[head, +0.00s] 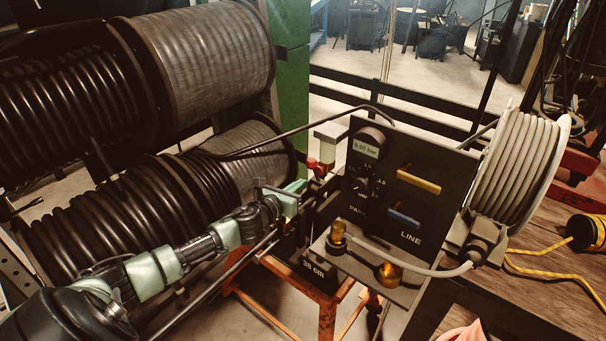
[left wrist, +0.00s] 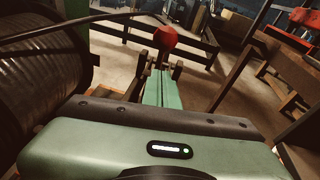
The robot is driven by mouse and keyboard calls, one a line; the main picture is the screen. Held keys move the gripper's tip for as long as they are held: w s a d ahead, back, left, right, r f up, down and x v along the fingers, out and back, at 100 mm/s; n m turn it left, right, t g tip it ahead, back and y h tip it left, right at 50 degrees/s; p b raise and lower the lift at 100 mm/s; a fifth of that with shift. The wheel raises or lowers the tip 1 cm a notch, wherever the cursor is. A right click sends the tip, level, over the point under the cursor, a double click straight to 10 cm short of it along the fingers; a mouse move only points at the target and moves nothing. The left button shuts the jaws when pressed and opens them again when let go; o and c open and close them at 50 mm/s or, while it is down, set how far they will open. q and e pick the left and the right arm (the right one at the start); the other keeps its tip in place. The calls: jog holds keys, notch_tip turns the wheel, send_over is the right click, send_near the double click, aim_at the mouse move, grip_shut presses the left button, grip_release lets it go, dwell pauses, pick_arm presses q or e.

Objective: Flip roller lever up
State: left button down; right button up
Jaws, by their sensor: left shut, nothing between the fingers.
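The roller lever's red knob (head: 312,162) shows in the head view at the left side of the dark control panel, just beyond my left gripper (head: 296,193). In the left wrist view the red knob (left wrist: 165,38) stands just past the tips of the left gripper (left wrist: 161,72). The green fingers are shut with nothing between them. I cannot tell whether they touch the knob or lever. The lever's shaft is mostly hidden. My right gripper is not in view.
The control panel (head: 400,190) has a yellow handle (head: 418,182) and a blue handle (head: 404,217). Large black hose reels (head: 205,60) fill the left. A white hose reel (head: 515,165) stands right, beside a wooden bench (head: 555,265). A black hose (head: 290,132) arcs above my left gripper.

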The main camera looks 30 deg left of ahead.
pick_arm(q)
jog(key=shift+w+a+r+p, duration=0.1)
jog(key=shift+w+r+p, duration=0.1)
jog(key=shift+w+r, duration=0.4)
jog(key=shift+w+a+r+p, duration=0.1)
jog(key=shift+w+r+p, duration=0.1)
jog(key=shift+w+r, duration=0.35)
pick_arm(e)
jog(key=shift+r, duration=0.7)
pick_arm(q)
jog(key=shift+w+f, duration=0.15)
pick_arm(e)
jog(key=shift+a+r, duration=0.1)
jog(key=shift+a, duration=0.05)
